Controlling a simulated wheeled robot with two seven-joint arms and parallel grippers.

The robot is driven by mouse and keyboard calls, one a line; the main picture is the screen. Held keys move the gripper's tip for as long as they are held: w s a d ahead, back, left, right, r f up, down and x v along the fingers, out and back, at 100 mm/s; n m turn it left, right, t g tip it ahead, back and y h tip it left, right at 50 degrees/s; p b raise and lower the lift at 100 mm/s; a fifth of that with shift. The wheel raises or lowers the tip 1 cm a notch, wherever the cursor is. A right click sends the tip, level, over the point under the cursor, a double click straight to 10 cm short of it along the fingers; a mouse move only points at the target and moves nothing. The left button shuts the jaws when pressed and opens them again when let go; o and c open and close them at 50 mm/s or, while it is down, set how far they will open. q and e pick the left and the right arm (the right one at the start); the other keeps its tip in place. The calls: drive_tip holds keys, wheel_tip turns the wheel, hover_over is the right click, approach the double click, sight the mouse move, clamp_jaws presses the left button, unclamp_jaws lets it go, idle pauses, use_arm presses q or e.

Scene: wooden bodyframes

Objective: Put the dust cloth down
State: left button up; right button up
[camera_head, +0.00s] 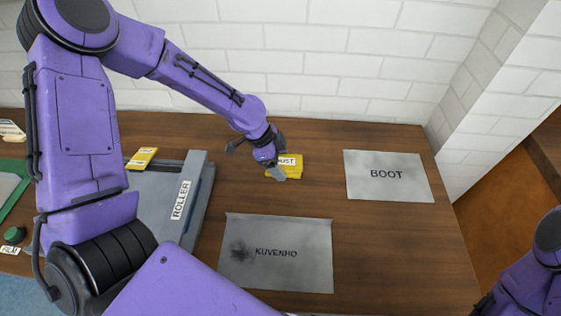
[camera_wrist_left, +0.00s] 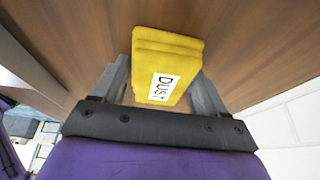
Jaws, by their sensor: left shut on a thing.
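The dust cloth (camera_head: 292,168) is a folded yellow pad with a white label reading DUST. My left gripper (camera_head: 275,172) is shut on it at the back middle of the wooden table. The left wrist view shows the cloth (camera_wrist_left: 165,65) between the two grey fingers of the left gripper (camera_wrist_left: 160,90). The cloth is at or just above the table top; I cannot tell whether it touches. The gripper hides part of it in the head view. Only part of my right arm shows at the lower right; its gripper is out of view.
A grey sheet marked BOOT (camera_head: 388,176) lies to the right. A grey sheet marked KUVENHO (camera_head: 277,252), with a dark smudge, lies in front. A grey tray labelled ROLLER (camera_head: 196,207) and another yellow labelled piece (camera_head: 141,158) are at left. White brick walls (camera_head: 330,55) stand behind and right.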

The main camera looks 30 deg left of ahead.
sight(280, 161)
use_arm(q)
drive_tip(key=o, duration=0.9)
drive_tip(key=shift+s+f, duration=0.35)
drive_tip(key=shift+f, duration=0.25)
drive_tip(key=shift+o, duration=0.2)
drive_tip(key=shift+a+f, duration=0.1)
drive_tip(key=shift+s, duration=0.1)
drive_tip(key=r, duration=0.1)
drive_tip(key=a+r, duration=0.1)
drive_tip(key=r, duration=0.3)
drive_tip(key=shift+w+a+p, duration=0.2)
drive_tip(key=shift+w+p, duration=0.15)
drive_tip(key=shift+p, duration=0.05)
drive_tip(key=v, duration=0.8)
drive_tip(key=shift+p, duration=0.3)
drive_tip(key=shift+s+r, duration=0.1)
drive_tip(key=shift+r, duration=0.05)
